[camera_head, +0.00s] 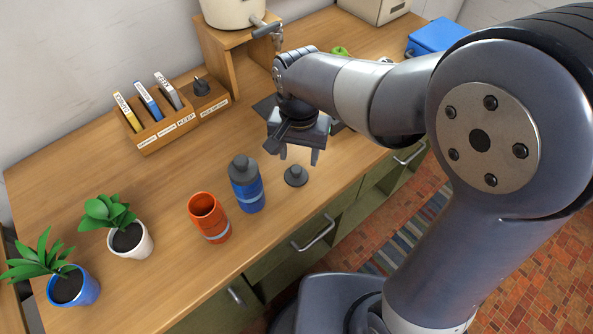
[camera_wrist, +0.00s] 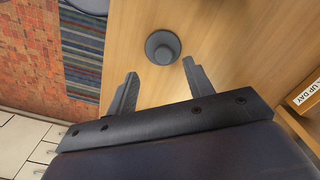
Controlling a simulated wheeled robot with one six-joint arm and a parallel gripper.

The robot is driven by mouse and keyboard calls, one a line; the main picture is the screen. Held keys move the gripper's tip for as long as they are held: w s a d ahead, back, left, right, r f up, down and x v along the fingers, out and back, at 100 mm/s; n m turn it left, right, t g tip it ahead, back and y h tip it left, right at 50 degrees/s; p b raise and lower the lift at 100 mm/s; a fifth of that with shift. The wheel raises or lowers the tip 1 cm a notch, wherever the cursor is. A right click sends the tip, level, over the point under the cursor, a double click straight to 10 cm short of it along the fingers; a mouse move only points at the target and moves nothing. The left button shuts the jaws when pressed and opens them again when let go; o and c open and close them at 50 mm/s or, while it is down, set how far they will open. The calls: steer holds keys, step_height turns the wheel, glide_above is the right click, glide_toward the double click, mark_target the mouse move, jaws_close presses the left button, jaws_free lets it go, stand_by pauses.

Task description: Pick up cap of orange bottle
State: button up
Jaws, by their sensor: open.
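The orange bottle (camera_head: 208,218) stands upright and uncapped on the wooden counter in the head view. A loose grey cap (camera_head: 296,175) lies on the counter right of the blue bottle. The cap also shows in the wrist view (camera_wrist: 163,47), knob up, just beyond the fingertips and roughly centred between them. The blue bottle (camera_head: 247,193) stands between the orange bottle and the loose cap and wears its own grey cap (camera_head: 243,168). My gripper (camera_head: 298,158) is open and empty above the counter, behind the cap in the head view. The two fingers also show in the wrist view (camera_wrist: 161,78), apart from the cap.
Two potted plants stand at the left, in a white pot (camera_head: 132,245) and a blue pot (camera_head: 78,289). A wooden organizer (camera_head: 168,133) and a wooden stand (camera_head: 213,50) are at the back. The cap lies near the counter's front edge; clear counter surrounds it.

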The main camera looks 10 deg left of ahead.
mark_target(296, 168)
steer(key=f, duration=0.5)
steer(key=shift+w+a+p, duration=0.15)
steer(key=shift+a+p, duration=0.15)
steer(key=shift+r, duration=0.1)
steer(key=shift+c, duration=0.4)
steer(key=c, duration=1)
